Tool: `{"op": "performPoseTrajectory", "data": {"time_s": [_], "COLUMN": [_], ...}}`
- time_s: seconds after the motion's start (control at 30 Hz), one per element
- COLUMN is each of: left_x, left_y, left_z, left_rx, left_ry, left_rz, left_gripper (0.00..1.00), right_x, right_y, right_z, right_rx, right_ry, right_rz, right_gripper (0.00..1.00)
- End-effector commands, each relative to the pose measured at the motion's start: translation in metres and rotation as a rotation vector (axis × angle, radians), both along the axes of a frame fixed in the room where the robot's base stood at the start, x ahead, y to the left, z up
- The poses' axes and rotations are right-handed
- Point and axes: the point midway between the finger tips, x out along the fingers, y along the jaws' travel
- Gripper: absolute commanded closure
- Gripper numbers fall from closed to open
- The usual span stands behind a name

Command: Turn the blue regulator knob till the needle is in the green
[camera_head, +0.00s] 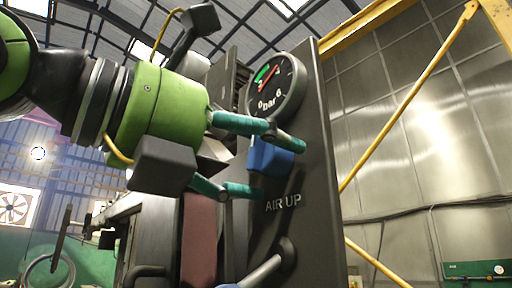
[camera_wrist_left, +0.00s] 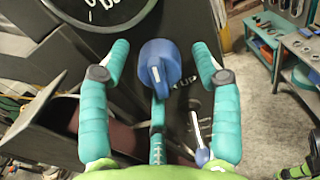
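The blue regulator knob (camera_head: 270,158) sits on a dark upright panel (camera_head: 318,190), above the words AIR UP. The round gauge (camera_head: 291,93) is above it. Its red needle (camera_head: 270,78) points up and right, with its tip seemingly just right of the green patch (camera_head: 262,72). My left gripper (camera_head: 265,166) is open around the knob, its teal fingers on either side. In the left wrist view the knob (camera_wrist_left: 160,68) lies between the fingertips (camera_wrist_left: 160,47), with a visible gap on both sides. The gauge face is mostly cut off there.
A pale lever (camera_head: 262,270) sticks out from the panel below the knob. A reddish-brown pad (camera_head: 199,240) is left of the panel. A teal workbench with tools (camera_wrist_left: 275,40) stands at the right of the left wrist view, with grey floor in front.

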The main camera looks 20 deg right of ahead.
Motion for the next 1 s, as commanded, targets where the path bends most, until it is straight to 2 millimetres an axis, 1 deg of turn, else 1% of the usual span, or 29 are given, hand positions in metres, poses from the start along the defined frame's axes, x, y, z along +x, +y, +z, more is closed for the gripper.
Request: {"op": "performPoseTrajectory", "data": {"time_s": [0.03, 0.07, 0.1, 0.13, 0.3, 0.57, 0.77, 1.0], "left_x": [0.0, 0.0, 0.0, 0.0, 0.0, 0.0, 0.0, 0.001], "left_y": [0.0, 0.0, 0.0, 0.0, 0.0, -0.001, -0.002, -0.002], "left_z": [0.0, 0.0, 0.0, 0.0, -0.001, -0.002, -0.003, -0.003], "left_rx": [0.0, 0.0, 0.0, 0.0, 0.002, 0.018, 0.058, 0.132], "left_ry": [0.0, 0.0, 0.0, 0.0, 0.001, -0.038, -0.142, -0.34], "left_rz": [0.0, 0.0, 0.0, 0.0, 0.0, -0.002, -0.003, -0.003], "left_gripper": [0.52, 0.64, 0.8, 0.92, 0.93, 0.93, 0.93, 0.93], "right_x": [0.0, 0.0, 0.0, 0.0, 0.0, 0.0, 0.0, 0.0], "right_y": [0.003, 0.006, 0.009, 0.012, 0.023, 0.022, 0.018, 0.015], "right_z": [0.0, 0.0, 0.0, 0.0, -0.001, -0.002, -0.005, -0.008], "right_rx": [0.004, 0.007, 0.011, 0.015, 0.029, 0.028, 0.023, 0.019], "right_ry": [0.0, 0.0, 0.0, 0.0, 0.0, 0.001, 0.001, 0.0], "right_rz": [-0.001, -0.001, -0.002, -0.003, -0.001, 0.002, 0.004, 0.004], "right_gripper": [0.6, 0.6, 0.6, 0.6, 0.6, 0.6, 0.6, 0.6]}}
